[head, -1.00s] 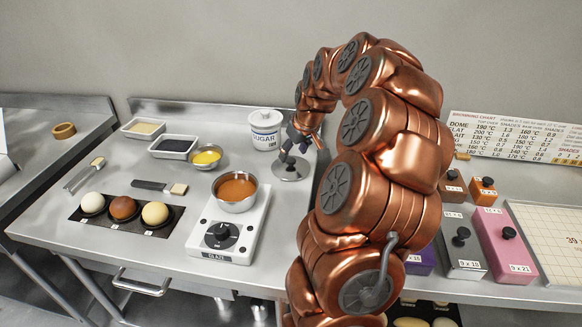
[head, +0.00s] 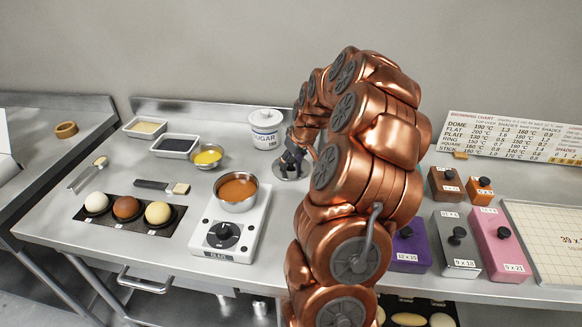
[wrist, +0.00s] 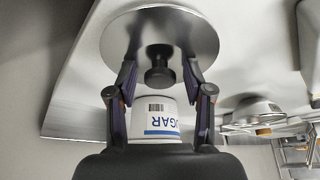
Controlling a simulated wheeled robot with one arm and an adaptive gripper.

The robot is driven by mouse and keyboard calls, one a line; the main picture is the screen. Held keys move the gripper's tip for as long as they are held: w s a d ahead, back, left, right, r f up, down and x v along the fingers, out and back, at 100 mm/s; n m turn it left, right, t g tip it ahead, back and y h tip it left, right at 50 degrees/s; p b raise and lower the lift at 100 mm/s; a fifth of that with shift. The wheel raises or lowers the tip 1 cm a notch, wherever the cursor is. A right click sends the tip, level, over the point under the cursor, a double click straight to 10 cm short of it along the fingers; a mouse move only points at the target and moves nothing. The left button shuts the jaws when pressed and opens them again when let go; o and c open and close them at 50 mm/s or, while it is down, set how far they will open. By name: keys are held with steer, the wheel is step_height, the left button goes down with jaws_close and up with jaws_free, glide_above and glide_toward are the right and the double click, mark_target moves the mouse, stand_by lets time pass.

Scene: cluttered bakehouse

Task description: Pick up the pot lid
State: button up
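The pot lid (wrist: 205,35) is a round, shiny metal disc with a dark knob (wrist: 159,75). In the head view the lid (head: 283,175) lies on the steel table, in front of the sugar jar, partly hidden by my gripper (head: 292,160). In the wrist view my gripper (wrist: 160,78) is open, with one dark finger on each side of the knob. Gaps show between the knob and both fingers, so nothing is held.
The white sugar jar (head: 265,130) stands just behind the lid. A pot of orange glaze (head: 237,204) sits on a white hotplate (head: 245,232) to the left. A yellow-filled bowl (head: 207,157) and labelled blocks (head: 457,250) are farther off. My arm hides table to the right.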

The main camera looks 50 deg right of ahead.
jaws_close()
stand_by(0.3)
